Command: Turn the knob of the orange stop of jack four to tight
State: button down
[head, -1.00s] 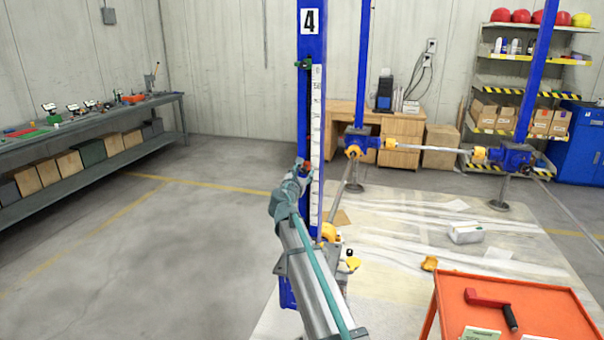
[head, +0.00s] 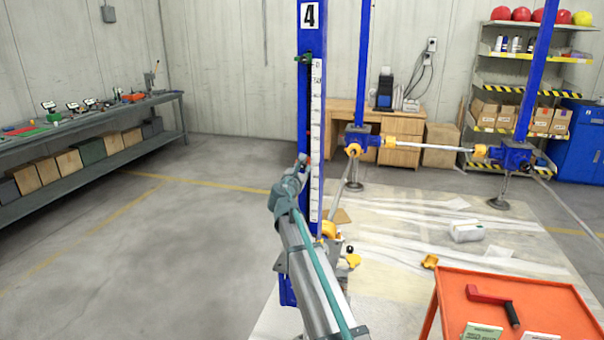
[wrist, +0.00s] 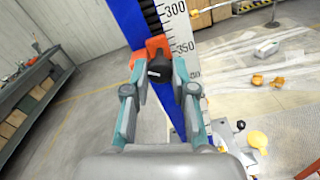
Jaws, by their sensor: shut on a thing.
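The blue column of jack four (head: 305,110) stands upright with a number 4 plate on top and a white scale (head: 317,110) down its side. In the wrist view the orange stop (wrist: 153,47) sits on the column beside the scale, near the 350 mark. Its black knob (wrist: 160,72) faces my gripper (wrist: 160,69). My gripper is shut on the knob, with one finger on each side. A light mark shows on the knob's face. In the head view my arm hides most of the stop and all of the knob.
Yellow-capped jack parts (head: 328,230) stand at the column's foot, close to my arm. An orange table (head: 535,300) with a red-headed tool is at the lower right. The floor left of the column is clear.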

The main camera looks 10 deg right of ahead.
jog(key=m+b, duration=0.1)
jog(key=b, duration=0.1)
jog(key=m+b, duration=0.2)
jog(key=shift+f, duration=0.3)
jog(key=m+b, duration=0.4)
jog(key=shift+a, duration=0.1)
jog(key=m+b, duration=0.3)
jog(key=b, duration=0.2)
jog(key=shift+w+m, duration=0.1)
jog(key=shift+m, duration=0.2)
jog(key=m+b, duration=0.3)
jog(key=b, duration=0.1)
jog(key=shift+r+m, duration=0.1)
jog(key=shift+m, duration=0.2)
jog(key=m+b, duration=0.3)
jog(key=b, duration=0.1)
jog(key=shift+m, duration=0.3)
jog(key=m+b, duration=0.3)
jog(key=b, duration=0.1)
jog(key=shift+m, duration=0.3)
jog(key=m+b, duration=0.4)
jog(key=shift+r, duration=0.15)
jog(key=shift+r+m+b, duration=0.15)
jog(key=shift+m+b, duration=1)
jog(key=shift+m, duration=0.55)
